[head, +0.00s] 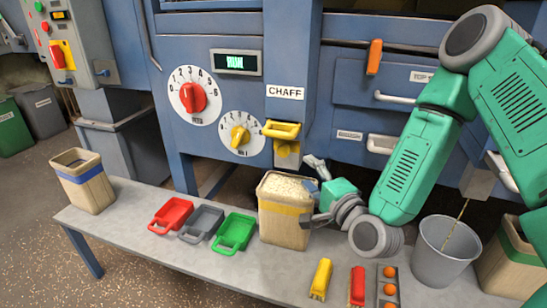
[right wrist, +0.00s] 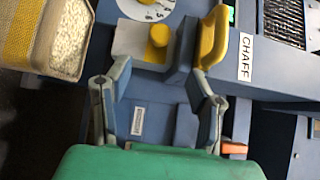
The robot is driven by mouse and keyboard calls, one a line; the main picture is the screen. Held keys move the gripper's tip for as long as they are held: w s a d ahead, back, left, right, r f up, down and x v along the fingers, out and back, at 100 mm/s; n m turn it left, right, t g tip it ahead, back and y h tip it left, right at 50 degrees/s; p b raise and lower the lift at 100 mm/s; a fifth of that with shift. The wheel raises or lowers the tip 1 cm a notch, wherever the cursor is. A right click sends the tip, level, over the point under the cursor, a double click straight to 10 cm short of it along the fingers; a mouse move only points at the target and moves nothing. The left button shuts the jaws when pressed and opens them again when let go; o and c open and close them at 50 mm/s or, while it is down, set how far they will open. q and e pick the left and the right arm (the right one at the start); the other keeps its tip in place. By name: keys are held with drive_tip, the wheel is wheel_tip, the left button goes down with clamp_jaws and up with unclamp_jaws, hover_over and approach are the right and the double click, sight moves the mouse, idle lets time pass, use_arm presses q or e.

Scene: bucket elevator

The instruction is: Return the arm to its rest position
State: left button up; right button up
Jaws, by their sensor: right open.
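My right arm (head: 404,165) is green and reaches in from the right, bent over the bench. Its gripper (head: 316,190) is open at the right side of a full tan sack (head: 284,228) with a yellow band, overlapping it in the head view. I cannot tell whether they touch. In the right wrist view the fingers of the gripper (right wrist: 165,75) are spread with nothing between them. The yellow chaff handle (head: 282,130) is on the blue machine above the sack; it also shows near the right fingertip in the wrist view (right wrist: 212,38). My left gripper is not in view.
The bench (head: 150,240) holds red (head: 171,215), grey (head: 201,223) and green (head: 234,233) scoop-like trays. A blue-banded sack (head: 83,181) stands at the left end. A grey bucket (head: 442,250) stands right, under a thin falling stream. Yellow (head: 321,279) and red (head: 357,286) items lie in front.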

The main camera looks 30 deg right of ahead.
drive_tip(key=s+a+f+n+g+y+p, duration=0.2)
drive_tip(key=s+a+f+n+g, duration=0.3)
drive_tip(key=f, duration=0.3)
drive_tip(key=s+a+f+n+g+y+p, duration=0.1)
drive_tip(key=s+a+f+n+g, duration=0.4)
drive_tip(key=f, duration=0.3)
drive_tip(key=s+f+n+g+p, duration=0.1)
drive_tip(key=s+f+n+g, duration=0.2)
drive_tip(key=s, duration=0.5)
drive_tip(key=s+d+f+n+g+h+p, duration=0.1)
drive_tip(key=s+f+n+g, duration=0.2)
drive_tip(key=s+n, duration=0.3)
drive_tip(key=s+g, duration=0.1)
drive_tip(key=s, duration=0.2)
drive_tip(key=shift+s+f+n, duration=0.15)
drive_tip(key=shift+s+n, duration=0.05)
drive_tip(key=shift+n, duration=0.1)
drive_tip(key=shift+d, duration=0.1)
